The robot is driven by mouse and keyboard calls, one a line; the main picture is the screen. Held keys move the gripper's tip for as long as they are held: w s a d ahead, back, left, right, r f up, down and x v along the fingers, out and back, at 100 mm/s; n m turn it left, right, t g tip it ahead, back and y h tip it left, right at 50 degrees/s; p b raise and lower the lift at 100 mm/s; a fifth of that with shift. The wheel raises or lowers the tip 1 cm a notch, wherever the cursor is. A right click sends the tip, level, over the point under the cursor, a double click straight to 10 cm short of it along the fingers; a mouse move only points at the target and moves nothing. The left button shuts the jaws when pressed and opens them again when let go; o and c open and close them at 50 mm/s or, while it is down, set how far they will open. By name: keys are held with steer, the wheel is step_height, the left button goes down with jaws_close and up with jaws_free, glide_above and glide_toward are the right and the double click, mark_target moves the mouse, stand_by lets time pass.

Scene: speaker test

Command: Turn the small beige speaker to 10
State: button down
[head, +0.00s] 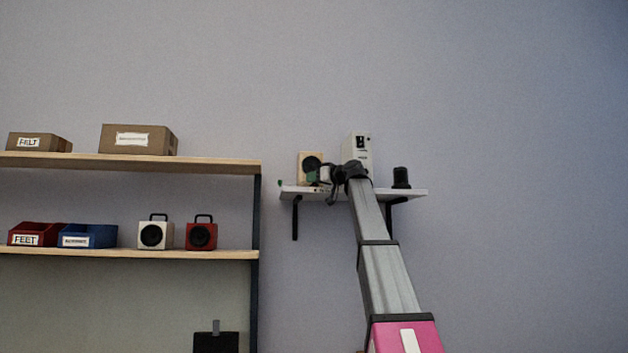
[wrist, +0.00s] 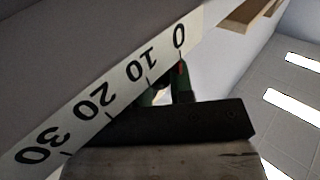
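The small beige speaker (head: 304,157) stands upright at the left of a white wall shelf (head: 412,191), its round dark cone showing. A white scale strip (wrist: 125,78) runs across the wrist view, with 0, 10, 20 and 30 upside down. My gripper (wrist: 166,84) has green fingers that stand apart below the strip, near the 10 and the 0. I see nothing held between them. In the head view my gripper (head: 315,178) is in front of the beige speaker's lower part. The speaker's pointer or setting cannot be made out.
A tall light-grey box (head: 357,148) stands behind my wrist, and a black cylinder (head: 401,178) stands at the shelf's right. A wooden rack at left holds a white speaker (head: 154,235), a red speaker (head: 201,236), bins and cartons. The wall at right is bare.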

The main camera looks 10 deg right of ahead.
steer(key=shift+w+d+n+g+y, duration=0.15)
steer(key=shift+d+n+g+y, duration=0.35)
steer(key=shift+d+g+y, duration=0.15)
steer(key=shift+d+n+g+y, duration=0.3)
steer(key=shift+n+g+y, duration=0.05)
steer(key=shift+n+g, duration=0.2)
steer(key=c, duration=1.1)
jaws_free()
steer(key=v, duration=1)
steer(key=shift+s+d, duration=0.3)
